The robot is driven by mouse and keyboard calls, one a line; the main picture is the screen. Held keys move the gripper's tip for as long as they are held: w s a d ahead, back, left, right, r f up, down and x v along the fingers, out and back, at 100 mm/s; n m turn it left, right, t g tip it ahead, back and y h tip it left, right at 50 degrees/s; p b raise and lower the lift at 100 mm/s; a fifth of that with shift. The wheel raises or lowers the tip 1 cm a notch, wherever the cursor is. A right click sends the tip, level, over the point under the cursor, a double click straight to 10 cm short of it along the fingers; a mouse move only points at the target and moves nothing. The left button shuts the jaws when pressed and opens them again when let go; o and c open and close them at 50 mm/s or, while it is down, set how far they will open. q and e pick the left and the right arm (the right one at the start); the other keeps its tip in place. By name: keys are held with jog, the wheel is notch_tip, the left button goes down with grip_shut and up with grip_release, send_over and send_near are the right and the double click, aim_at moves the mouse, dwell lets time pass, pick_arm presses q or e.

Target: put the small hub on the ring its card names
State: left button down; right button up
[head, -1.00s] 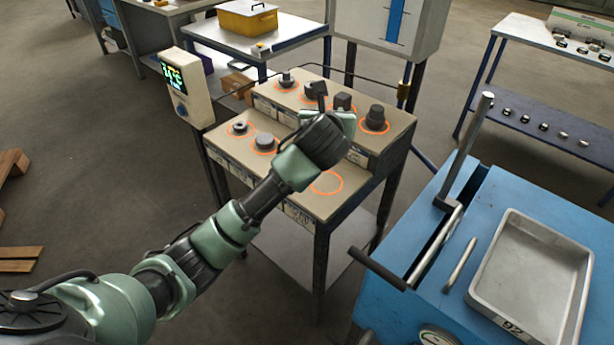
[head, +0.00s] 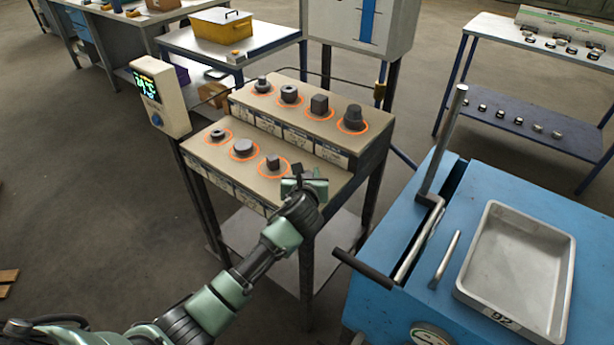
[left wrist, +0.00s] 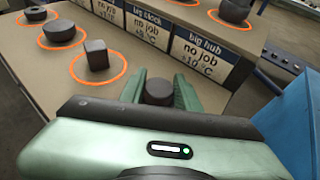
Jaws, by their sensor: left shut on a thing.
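My left gripper (left wrist: 160,92) is shut on a dark round piece (left wrist: 158,88), which looks like the small hub. In the head view the gripper (head: 304,178) is low over the right end of the stand's front step. I cannot tell whether the hub touches the surface. The stand (head: 225,165) has two steps with orange rings and cards. A small dark block (left wrist: 96,55) stands in the ring left of the gripper. A back-row card (left wrist: 203,60) reads "big hub, no job". The front-row cards are unreadable. My right gripper is not in view.
Other rings hold a flat disc (head: 243,147), a small ring-shaped piece (head: 218,134) and, on the back step, several larger pieces including a stepped hub (head: 353,117). A display box (head: 158,97) stands at left. A blue machine (head: 400,285) with a metal tray (head: 487,292) is at right.

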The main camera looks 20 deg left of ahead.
pick_arm(q)
jog(key=shift+f, duration=0.15)
jog(key=shift+f, duration=0.1)
jog(key=c, duration=1)
grip_release()
jog(key=shift+f, duration=0.1)
jog(key=shift+s+r, duration=0.15)
jog(key=shift+r, duration=0.1)
jog(key=p+v, duration=0.1)
jog(key=v, duration=1)
jog(key=shift+s+d+r, duration=0.1)
jog(key=shift+s+d, duration=0.05)
jog(key=shift+s, duration=0.15)
